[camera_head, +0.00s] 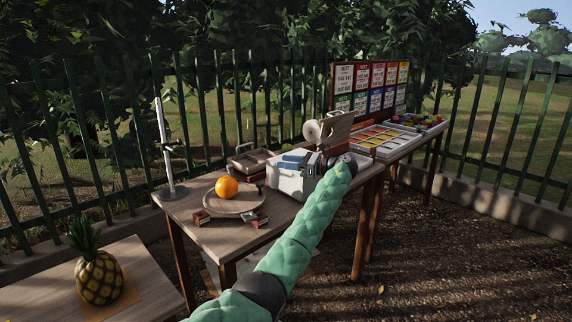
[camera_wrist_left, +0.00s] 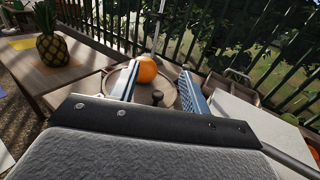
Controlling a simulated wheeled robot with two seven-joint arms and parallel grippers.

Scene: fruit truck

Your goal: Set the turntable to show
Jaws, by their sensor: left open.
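The turntable (camera_head: 236,206) is a round wooden disc on the near wooden table, with an orange (camera_head: 227,187) resting on it toward the back. In the left wrist view the turntable (camera_wrist_left: 169,100) lies beyond my fingers. A small dark knob (camera_wrist_left: 157,97) shows between the fingers, with the orange (camera_wrist_left: 147,69) behind it. My left gripper (camera_head: 283,160) is open and empty, to the right of the turntable and above a white box. Its two blue-padded fingers frame the disc in the wrist view (camera_wrist_left: 158,83), apparently short of it. My right gripper is out of view.
The white box (camera_head: 287,182) stands close under my left gripper. A metal post stand (camera_head: 166,150), a brown tray (camera_head: 250,162) and small red-brown blocks (camera_head: 258,218) surround the turntable. A pineapple (camera_head: 99,277) is on the lower left table. A sign board (camera_head: 370,86) stands farther right.

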